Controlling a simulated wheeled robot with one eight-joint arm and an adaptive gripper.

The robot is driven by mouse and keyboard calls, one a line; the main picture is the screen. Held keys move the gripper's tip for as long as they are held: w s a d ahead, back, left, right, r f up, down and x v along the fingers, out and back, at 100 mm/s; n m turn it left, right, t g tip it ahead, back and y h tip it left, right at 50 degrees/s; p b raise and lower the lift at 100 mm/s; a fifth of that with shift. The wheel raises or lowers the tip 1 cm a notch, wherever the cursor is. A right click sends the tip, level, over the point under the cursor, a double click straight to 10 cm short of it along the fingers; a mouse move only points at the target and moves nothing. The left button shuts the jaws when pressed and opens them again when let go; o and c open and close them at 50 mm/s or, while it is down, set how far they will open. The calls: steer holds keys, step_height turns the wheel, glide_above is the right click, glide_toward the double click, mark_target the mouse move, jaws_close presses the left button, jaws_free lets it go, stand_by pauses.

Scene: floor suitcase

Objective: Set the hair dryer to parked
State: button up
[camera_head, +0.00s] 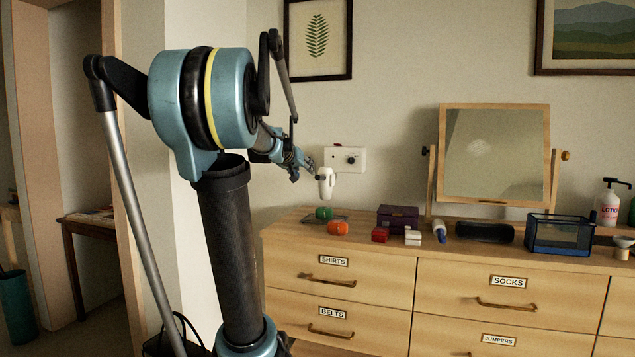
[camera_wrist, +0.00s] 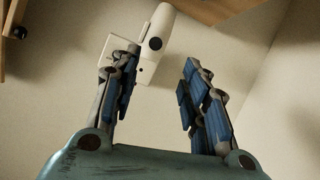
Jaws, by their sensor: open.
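The white hair dryer (camera_head: 325,183) is at the white wall unit (camera_head: 352,159), above the left end of the dresser. I cannot tell from here whether it is seated in the unit or just in front of it. In the wrist view the dryer (camera_wrist: 157,32) lies just beyond my fingertips, toward the left finger, and the wall unit (camera_wrist: 123,52) is partly hidden behind that finger. My gripper (camera_head: 303,165) is at the dryer's left in the head view. In the wrist view my gripper (camera_wrist: 160,72) is open, with nothing clearly between its fingers.
The wooden dresser (camera_head: 340,243) below holds a green item (camera_head: 323,213), an orange item (camera_head: 338,228), a purple box (camera_head: 398,217) and a tilting mirror (camera_head: 494,155). A mesh basket (camera_head: 558,235) and lotion bottle (camera_head: 607,205) stand at the right. The wall around the unit is clear.

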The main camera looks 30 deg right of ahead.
mark_target(319, 178)
steer(key=x, duration=1.2)
steer(key=r+x, duration=0.1)
steer(key=x, duration=0.5)
steer(key=shift+w+d, duration=0.1)
steer(key=shift+d, duration=0.15)
jaws_close()
